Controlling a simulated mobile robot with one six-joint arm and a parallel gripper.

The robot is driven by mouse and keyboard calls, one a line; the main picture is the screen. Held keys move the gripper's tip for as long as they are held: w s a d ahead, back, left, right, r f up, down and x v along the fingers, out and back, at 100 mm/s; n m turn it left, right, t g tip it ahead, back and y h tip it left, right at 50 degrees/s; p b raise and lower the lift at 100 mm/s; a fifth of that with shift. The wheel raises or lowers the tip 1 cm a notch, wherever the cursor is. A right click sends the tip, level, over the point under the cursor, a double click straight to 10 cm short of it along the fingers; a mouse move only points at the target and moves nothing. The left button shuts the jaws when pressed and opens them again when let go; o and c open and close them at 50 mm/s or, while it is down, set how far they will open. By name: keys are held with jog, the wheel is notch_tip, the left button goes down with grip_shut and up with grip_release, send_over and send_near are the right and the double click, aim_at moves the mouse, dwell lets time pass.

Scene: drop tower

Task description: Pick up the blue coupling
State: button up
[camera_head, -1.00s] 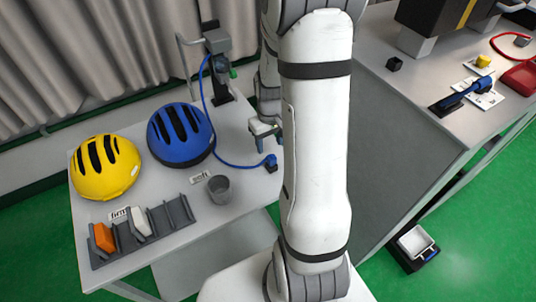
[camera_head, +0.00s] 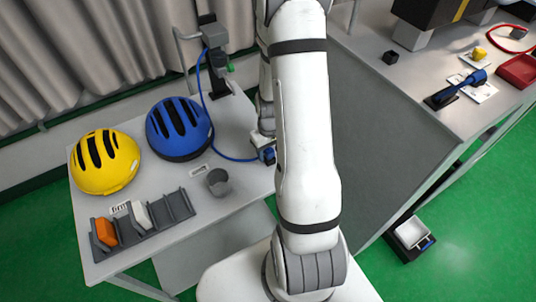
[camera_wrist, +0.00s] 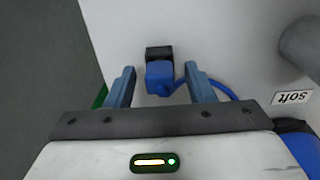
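The blue coupling (camera_wrist: 159,76) sits at the end of a blue hose, against a small black block (camera_wrist: 158,52) on the white table. In the wrist view it lies between the two blue-grey fingers of my gripper (camera_wrist: 162,82), with a gap on its left side and little room on its right, where the hose leaves it. My gripper is open. In the head view the coupling (camera_head: 268,155) is near the table's right edge, partly hidden by my arm.
A grey cup (camera_head: 218,182), a blue helmet (camera_head: 180,128) and a yellow helmet (camera_head: 105,162) stand on the table. A dark slotted rack (camera_head: 150,228) holds an orange and a white piece. The blue hose (camera_head: 205,95) runs up to a stand. A grey bench is at right.

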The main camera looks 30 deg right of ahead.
jog(key=c, duration=0.8)
jog(key=shift+r, duration=0.15)
